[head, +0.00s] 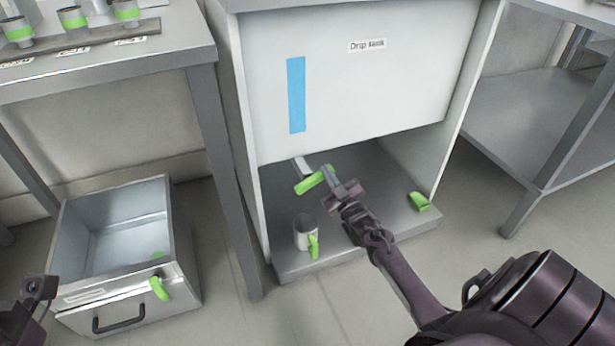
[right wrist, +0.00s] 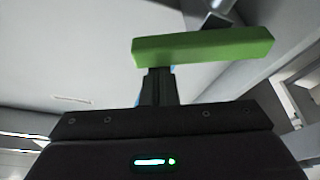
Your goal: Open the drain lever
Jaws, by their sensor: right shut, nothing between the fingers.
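The drain lever has a green grip (head: 309,184) on a grey metal arm (head: 301,165). It sticks out under the lower edge of the white tank front. In the right wrist view the green grip (right wrist: 215,46) lies crosswise just beyond the fingers. My right gripper (head: 328,174) is shut with nothing in it, its fingertips at the right end of the green grip. In the right wrist view the shut fingers (right wrist: 157,88) overlap the grip's lower edge; I cannot tell whether they touch it. Part of my left arm shows at the lower left; its fingers are not visible.
The tank front (head: 375,85) has a blue strip and a label. A cup with a green handle (head: 304,235) stands on the shelf below; another green piece (head: 419,201) lies at right. An open metal bin (head: 120,240) is at left. Cups (head: 73,22) stand on the bench.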

